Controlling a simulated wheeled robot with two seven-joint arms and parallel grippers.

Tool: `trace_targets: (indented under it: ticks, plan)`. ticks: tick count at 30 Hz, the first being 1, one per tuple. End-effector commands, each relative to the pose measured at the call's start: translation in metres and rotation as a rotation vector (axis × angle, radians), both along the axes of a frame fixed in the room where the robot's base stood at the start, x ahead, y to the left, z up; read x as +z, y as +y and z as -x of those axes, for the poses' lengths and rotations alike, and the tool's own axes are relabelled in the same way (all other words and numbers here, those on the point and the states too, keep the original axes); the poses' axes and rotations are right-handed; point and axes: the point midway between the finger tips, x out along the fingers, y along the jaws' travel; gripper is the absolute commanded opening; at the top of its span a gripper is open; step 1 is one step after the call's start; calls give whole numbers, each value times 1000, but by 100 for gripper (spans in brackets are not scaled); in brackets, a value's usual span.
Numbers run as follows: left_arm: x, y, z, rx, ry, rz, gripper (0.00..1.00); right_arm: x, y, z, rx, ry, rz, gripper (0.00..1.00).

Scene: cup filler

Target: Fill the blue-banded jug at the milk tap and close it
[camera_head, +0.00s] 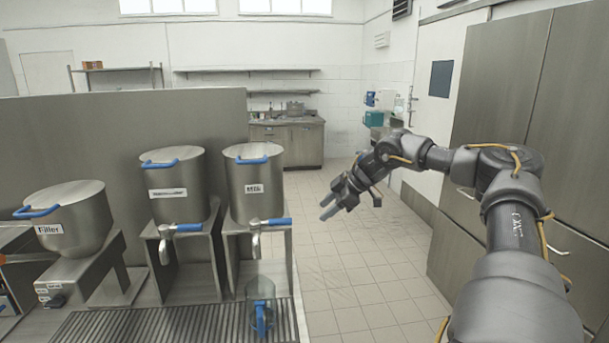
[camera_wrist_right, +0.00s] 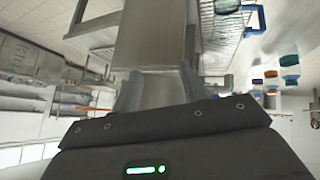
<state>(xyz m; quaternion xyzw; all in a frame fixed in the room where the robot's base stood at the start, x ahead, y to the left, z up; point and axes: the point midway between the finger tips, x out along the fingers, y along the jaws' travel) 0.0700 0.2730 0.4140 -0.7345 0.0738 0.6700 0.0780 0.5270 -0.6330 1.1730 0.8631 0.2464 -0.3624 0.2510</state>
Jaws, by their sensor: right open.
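A clear jug (camera_head: 259,289) with a blue handle stands upright on the grated drip tray, below the tap (camera_head: 256,238) of the right tall tank. Its fill is not clear, and I cannot make out a band on it in the head view. The tap has a blue lever (camera_head: 277,222) pointing right. My right gripper (camera_head: 329,206) is open and empty, in the air over the floor, right of the counter and apart from jug and tap. Its fingers (camera_wrist_right: 160,92) also show in the right wrist view. My left gripper is out of view.
A second tall tank (camera_head: 180,187) with a blue-levered tap and a pot labelled Filler (camera_head: 78,218) stand to the left. The drip tray (camera_head: 140,325) runs along the front. Tall cabinets (camera_head: 500,90) line the right. Tiled floor (camera_head: 360,265) between is clear.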

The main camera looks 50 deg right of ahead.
Motion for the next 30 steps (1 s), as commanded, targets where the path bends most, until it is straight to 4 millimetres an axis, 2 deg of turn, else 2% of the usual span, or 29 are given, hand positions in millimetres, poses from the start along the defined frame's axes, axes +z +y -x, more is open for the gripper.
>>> trace_targets:
  ticks: [1, 4, 7, 11, 17, 22, 26, 30]
  plan:
    - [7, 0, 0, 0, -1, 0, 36, 31, 20, -2, 35, 31, 29, 43]
    - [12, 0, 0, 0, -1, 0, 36, 70, 56, 1, 81, 105, 69, 43]
    - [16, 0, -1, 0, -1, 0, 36, 95, 85, 6, 107, 167, 106, 43]
    - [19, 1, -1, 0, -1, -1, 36, 113, 108, 12, 121, 222, 140, 43]
    - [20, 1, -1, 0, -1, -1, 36, 120, 118, 15, 125, 249, 155, 43]
    - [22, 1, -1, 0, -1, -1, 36, 115, 119, 13, 126, 250, 155, 43]
    - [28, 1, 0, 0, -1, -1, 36, 100, 122, 7, 127, 251, 154, 43]
    - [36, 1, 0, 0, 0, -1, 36, 78, 126, -3, 127, 251, 154, 43]
